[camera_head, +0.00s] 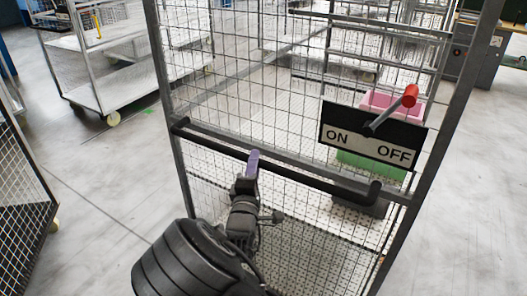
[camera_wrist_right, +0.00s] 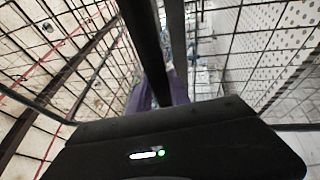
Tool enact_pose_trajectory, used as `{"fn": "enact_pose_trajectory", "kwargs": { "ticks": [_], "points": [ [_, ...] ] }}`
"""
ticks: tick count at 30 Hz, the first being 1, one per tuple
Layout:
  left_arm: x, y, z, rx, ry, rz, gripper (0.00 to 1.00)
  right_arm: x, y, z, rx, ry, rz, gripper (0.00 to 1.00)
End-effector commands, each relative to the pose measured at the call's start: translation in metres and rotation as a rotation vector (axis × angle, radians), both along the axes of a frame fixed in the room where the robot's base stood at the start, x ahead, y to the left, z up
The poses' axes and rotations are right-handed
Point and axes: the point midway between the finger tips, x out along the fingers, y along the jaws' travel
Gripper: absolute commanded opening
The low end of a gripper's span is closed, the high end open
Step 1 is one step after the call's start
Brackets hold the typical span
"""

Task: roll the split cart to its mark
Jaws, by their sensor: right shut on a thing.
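The mesh-sided cart (camera_head: 183,165) stands right in front of me, with a grey frame and a black horizontal push bar (camera_head: 320,178) across its near side. My right gripper (camera_head: 253,162), with purple fingertips, is shut on the push bar left of its middle. In the right wrist view the black bar (camera_wrist_right: 145,45) runs up between the purple fingers (camera_wrist_right: 160,92). An ON/OFF sign (camera_head: 365,150) with a red-knobbed lever (camera_head: 410,96) is on the right of the near side. My left gripper is not in view. I cannot identify the cart's mark for certain.
A silver wire cart (camera_head: 110,85) stands at the back left. A dark mesh panel (camera_head: 22,195) is at the left edge. Pink (camera_head: 380,101) and green (camera_head: 365,166) bins show behind the mesh. A small green patch (camera_head: 147,112) is on the open grey floor to the left.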

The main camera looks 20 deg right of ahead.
Motion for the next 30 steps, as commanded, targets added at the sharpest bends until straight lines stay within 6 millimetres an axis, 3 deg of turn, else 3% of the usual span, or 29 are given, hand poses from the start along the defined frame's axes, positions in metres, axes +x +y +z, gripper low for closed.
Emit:
{"fn": "enact_pose_trajectory", "kwargs": {
  "ticks": [6, 17, 18, 25, 30],
  "points": [
    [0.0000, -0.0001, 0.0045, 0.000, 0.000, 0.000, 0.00, -0.0065, 0.0144, 0.0052, -0.004, -0.011, 0.005, 0.00],
    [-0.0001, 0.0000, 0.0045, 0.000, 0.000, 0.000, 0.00, -0.0073, 0.0153, 0.0057, -0.004, -0.014, 0.004, 0.00],
    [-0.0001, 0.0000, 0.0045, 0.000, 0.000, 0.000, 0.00, -0.0073, 0.0153, 0.0058, -0.004, -0.014, 0.004, 0.26],
    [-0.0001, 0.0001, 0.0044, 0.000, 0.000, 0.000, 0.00, -0.0079, 0.0141, 0.0041, -0.002, -0.010, 0.001, 0.45],
    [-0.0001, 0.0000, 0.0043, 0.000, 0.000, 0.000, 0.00, -0.0083, 0.0134, 0.0031, -0.001, -0.008, 0.000, 0.45]
  ]
}}
